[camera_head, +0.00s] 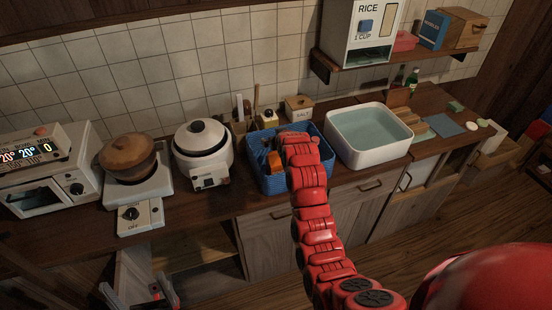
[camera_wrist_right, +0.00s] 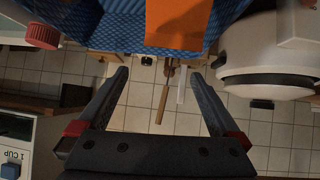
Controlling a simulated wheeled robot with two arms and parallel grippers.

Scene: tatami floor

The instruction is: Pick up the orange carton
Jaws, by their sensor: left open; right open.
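The orange carton (camera_wrist_right: 178,22) stands in the blue basket (camera_wrist_right: 235,12) at the top of the right wrist view. In the head view, a small orange part of it (camera_head: 274,161) shows inside the basket (camera_head: 283,182), left of my right arm. My right gripper (camera_wrist_right: 158,74) is open, with nothing between its fingers. The carton is just beyond the fingertips in that view, apart from them. In the head view my red right arm reaches over the basket and hides its right part; the right fingers cannot be made out. My left gripper (camera_head: 138,292) is open and empty, low at the left.
A red cap (camera_wrist_right: 42,35) shows by the basket's other end. The white rice cooker (camera_head: 203,152) stands left of the basket, and a white water-filled basin (camera_head: 368,160) stands right. A brown pot (camera_head: 130,158) sits farther left. Wooden utensils (camera_head: 240,112) stand behind.

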